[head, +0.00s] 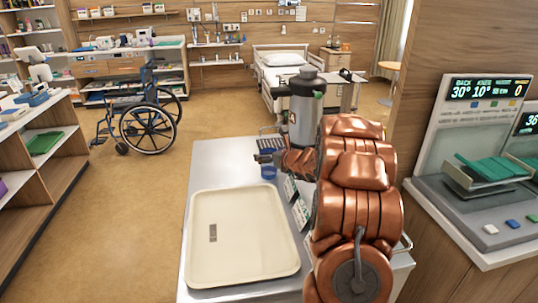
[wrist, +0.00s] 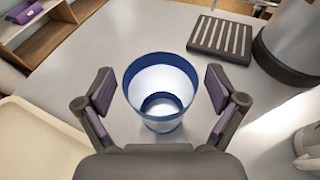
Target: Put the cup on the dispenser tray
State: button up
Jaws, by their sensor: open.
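A blue cup (head: 268,171) stands upright on the metal cart top, partly hidden by my gripper in the head view. In the wrist view the cup (wrist: 160,122) has a blue rim and looks empty. My gripper (wrist: 160,88) is open, with one finger on each side of the cup and a gap at both sides. My gripper (head: 267,158) reaches in from the right in the head view. The slatted dispenser tray (wrist: 222,38) lies beyond the cup to the upper right, bare, beside the dispenser's base. The tall grey dispenser (head: 304,112) stands behind my arm.
A large empty cream tray (head: 242,245) covers the near part of the cart (head: 215,160). Small label cards (head: 298,206) stand right of it. A console with displays (head: 487,120) is at the right. Clear cart surface lies between the cup and dispenser tray.

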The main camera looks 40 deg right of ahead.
jog(key=shift+s+r, duration=0.1)
jog(key=shift+r, duration=0.1)
jog(key=b+v, duration=0.2)
jog(key=v, duration=0.9)
jog(key=shift+s, duration=0.4)
jog(key=shift+r, duration=0.1)
